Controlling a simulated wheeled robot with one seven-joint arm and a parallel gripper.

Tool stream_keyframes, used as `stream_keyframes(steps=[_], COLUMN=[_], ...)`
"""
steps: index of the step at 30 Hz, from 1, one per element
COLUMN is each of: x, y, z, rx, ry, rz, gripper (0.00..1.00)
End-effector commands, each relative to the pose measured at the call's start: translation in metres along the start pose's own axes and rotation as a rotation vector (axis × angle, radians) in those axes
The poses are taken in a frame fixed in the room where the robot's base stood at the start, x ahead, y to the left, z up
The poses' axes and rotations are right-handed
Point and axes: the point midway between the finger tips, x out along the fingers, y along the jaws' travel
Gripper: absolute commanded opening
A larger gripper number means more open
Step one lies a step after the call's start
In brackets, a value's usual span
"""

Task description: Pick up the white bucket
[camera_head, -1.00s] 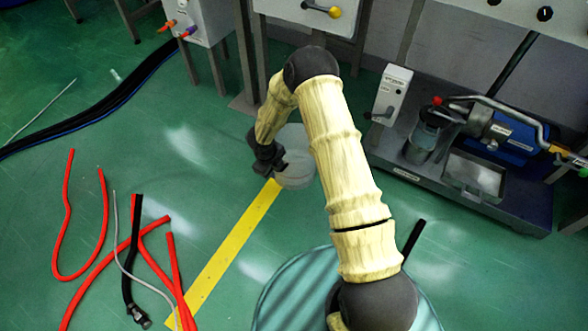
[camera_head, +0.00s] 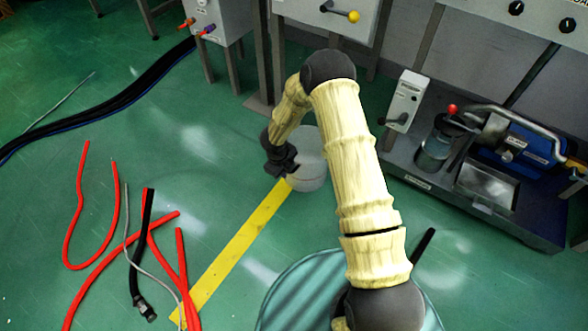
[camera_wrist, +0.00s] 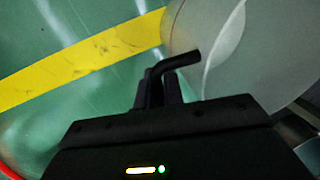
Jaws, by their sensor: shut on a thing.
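The bucket (camera_head: 309,172) is a pale grey-white, round container in the head view, at the far end of the yellow floor stripe. My arm partly hides it. My gripper (camera_head: 283,165) is at its left side, at the rim. In the wrist view the bucket (camera_wrist: 262,60) fills the upper right. There the jaws of my gripper (camera_wrist: 163,88) are shut on a thin dark bent piece, seemingly the bucket's handle, which reaches toward the bucket's edge. Whether the bucket touches the floor I cannot tell.
Red hoses (camera_head: 75,215) and a black hose (camera_head: 140,250) lie on the green floor at left. A bench with a blue pump (camera_head: 515,145) stands at right. A grey cabinet (camera_head: 325,12) is behind the bucket. The floor left of the stripe is partly clear.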

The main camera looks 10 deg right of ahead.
Motion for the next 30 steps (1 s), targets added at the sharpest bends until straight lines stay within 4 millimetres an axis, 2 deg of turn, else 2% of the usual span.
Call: stream_keyframes(steps=[21,30], x=[-0.038,-0.036], y=[-0.007,-0.01], z=[0.0,-0.03], rx=[0.001,-0.001], ry=[0.0,0.002], rz=[0.0,-0.001], gripper=[0.0,0.0])
